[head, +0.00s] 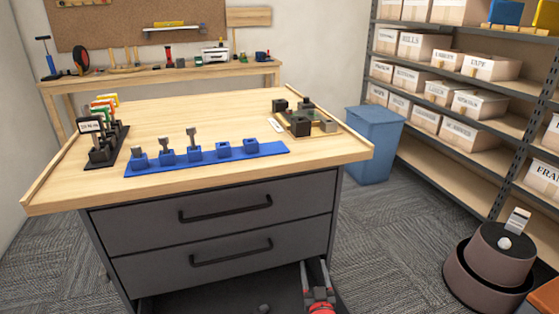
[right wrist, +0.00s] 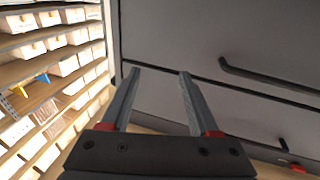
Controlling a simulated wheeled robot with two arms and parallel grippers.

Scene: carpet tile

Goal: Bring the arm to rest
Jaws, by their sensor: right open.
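My right gripper (head: 314,266) is at the bottom of the head view, over the right end of the open lowest drawer (head: 190,303) of the workbench. Its two fingers stand apart with nothing between them; they also show open and empty in the right wrist view (right wrist: 157,72), against the grey drawer fronts. My left gripper is in neither view.
The workbench top (head: 235,105) bears a blue rack (head: 180,166) with several blocks, a dark card stand (head: 105,155) and a board with dark blocks (head: 325,130). A blue bin (head: 375,145) and shelves of boxes stand right. Drawer handles (head: 225,208) jut out.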

